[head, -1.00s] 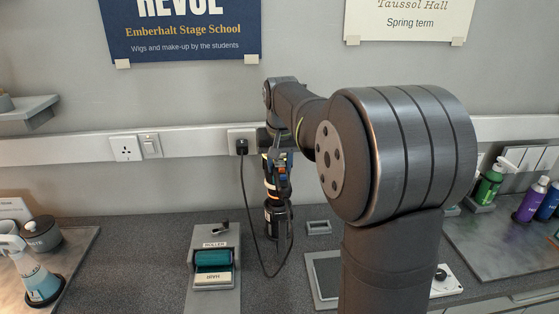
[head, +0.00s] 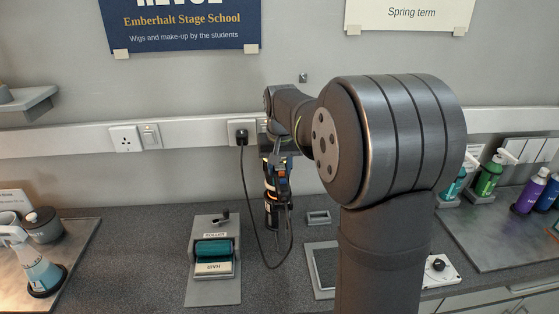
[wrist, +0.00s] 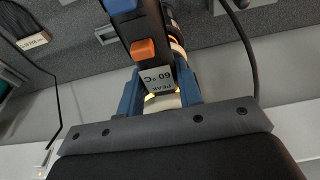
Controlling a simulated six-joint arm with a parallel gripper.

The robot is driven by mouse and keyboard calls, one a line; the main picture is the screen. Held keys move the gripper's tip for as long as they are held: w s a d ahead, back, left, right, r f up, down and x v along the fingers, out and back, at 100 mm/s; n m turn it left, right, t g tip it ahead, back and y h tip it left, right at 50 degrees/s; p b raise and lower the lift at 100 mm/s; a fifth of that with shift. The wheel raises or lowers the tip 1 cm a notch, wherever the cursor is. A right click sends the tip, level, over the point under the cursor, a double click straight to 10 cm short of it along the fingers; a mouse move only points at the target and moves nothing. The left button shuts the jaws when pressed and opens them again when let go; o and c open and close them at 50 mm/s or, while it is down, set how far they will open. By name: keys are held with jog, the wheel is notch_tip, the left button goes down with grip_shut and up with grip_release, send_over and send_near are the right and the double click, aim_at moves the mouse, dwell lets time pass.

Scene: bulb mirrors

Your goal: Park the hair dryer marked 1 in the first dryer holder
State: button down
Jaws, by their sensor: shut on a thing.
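My gripper (head: 278,160) is shut on a black hair dryer (head: 277,205), which hangs nose down above the counter near the wall. In the wrist view the dryer (wrist: 142,25) runs up from between the blue fingers of my gripper (wrist: 160,88). I cannot make out the first dryer holder for certain; a small grey open frame (head: 318,217) lies on the counter just right of the dryer.
A grey stand with a teal roller (head: 213,250) is left of the cord. A dark-topped tray (head: 322,268) is partly behind my arm. Bottles (head: 490,175) stand on the right, a spray bottle (head: 38,272) and dark pot (head: 42,225) on the left.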

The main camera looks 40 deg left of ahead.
jog(key=shift+f, duration=2.1)
jog(key=shift+c, duration=2.2)
grip_release()
jog(key=shift+f, duration=0.1)
jog(key=shift+s+d+r, duration=0.2)
jog(key=shift+r, duration=1.1)
jog(key=shift+s+d+r, duration=0.25)
jog(key=shift+r, duration=1.1)
jog(key=shift+s+d+r, duration=0.2)
jog(key=shift+r, duration=1.1)
notch_tip(320, 180, up, 17)
jog(key=s+d, duration=0.2)
jog(key=shift+s+d, duration=0.25)
jog(key=shift+s, duration=0.05)
